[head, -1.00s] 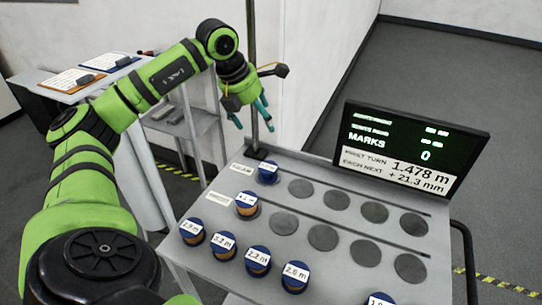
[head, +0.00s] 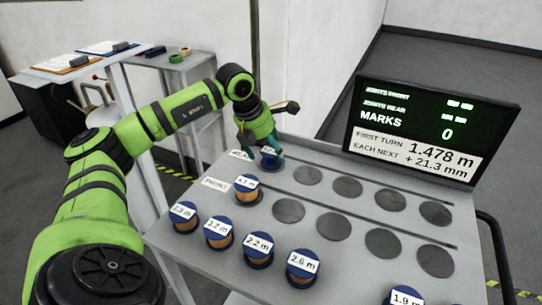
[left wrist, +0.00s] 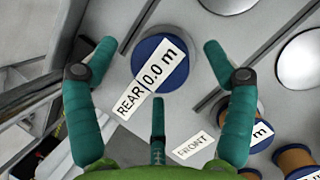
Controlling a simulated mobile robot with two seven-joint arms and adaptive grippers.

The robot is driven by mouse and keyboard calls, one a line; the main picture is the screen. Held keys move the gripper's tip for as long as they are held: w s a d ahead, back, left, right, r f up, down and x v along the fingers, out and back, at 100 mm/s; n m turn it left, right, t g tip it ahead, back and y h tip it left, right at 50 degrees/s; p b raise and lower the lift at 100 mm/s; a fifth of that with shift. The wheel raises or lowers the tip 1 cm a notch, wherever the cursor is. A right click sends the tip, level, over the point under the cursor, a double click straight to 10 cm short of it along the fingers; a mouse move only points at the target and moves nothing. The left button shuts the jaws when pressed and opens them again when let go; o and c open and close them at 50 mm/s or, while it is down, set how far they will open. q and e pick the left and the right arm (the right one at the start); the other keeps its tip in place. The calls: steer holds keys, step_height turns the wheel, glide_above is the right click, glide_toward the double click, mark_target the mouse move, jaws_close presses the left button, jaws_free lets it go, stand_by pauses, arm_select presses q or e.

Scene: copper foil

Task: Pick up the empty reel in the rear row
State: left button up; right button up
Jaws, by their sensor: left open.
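The empty reel (head: 270,160) is a blue spool at the left end of the rear row. Its label reads 0.0 m in the left wrist view (left wrist: 171,66), beside a REAR tag (left wrist: 131,97). My left gripper (head: 262,148) is above the reel, partly hiding it in the head view. In the left wrist view its teal fingers (left wrist: 160,68) are open, spread on either side of the reel, and hold nothing. I cannot tell whether a finger touches it. My right gripper does not show.
A copper-wound reel (head: 247,190) stands at the left end of the front row, near the gripper. Several labelled reels (head: 258,250) line the near edge. Empty round spots (head: 347,187) fill both rows to the right. A display screen (head: 430,130) stands behind them.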

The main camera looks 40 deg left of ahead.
arm_select(q)
steer(key=shift+x, duration=1.05)
steer(key=c, duration=1.2)
steer(key=shift+o, duration=0.2)
